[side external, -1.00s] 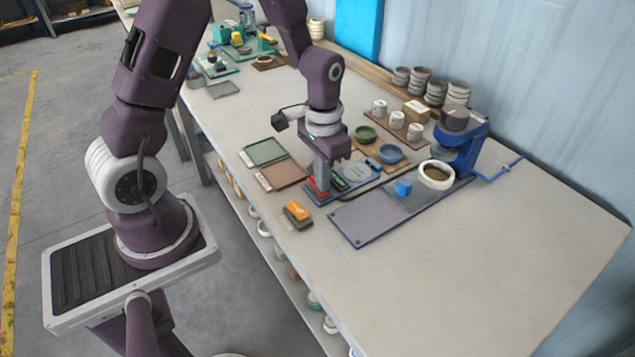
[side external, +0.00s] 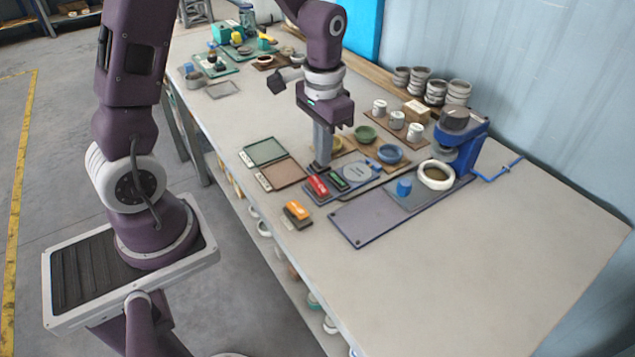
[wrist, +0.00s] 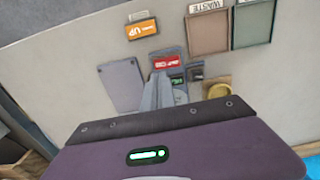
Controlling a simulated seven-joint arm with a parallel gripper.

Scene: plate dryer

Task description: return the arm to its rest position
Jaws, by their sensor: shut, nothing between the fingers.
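My gripper (side external: 321,166) points straight down with its fingers together and nothing between them. In the side external view its tips are just behind the red block (side external: 318,186), above the table; whether they touch anything there I cannot tell. In the wrist view the closed fingers (wrist: 156,92) reach toward the red block (wrist: 168,63), which lies flat in its dark holder. A green block (side external: 339,181) lies beside the red one. The forearm is raised and bent over the workbench (side external: 480,270).
An orange block (side external: 297,210) lies near the front edge. Green and brown trays (side external: 265,152) (side external: 283,174) are to the left. The bench's near right is clear.

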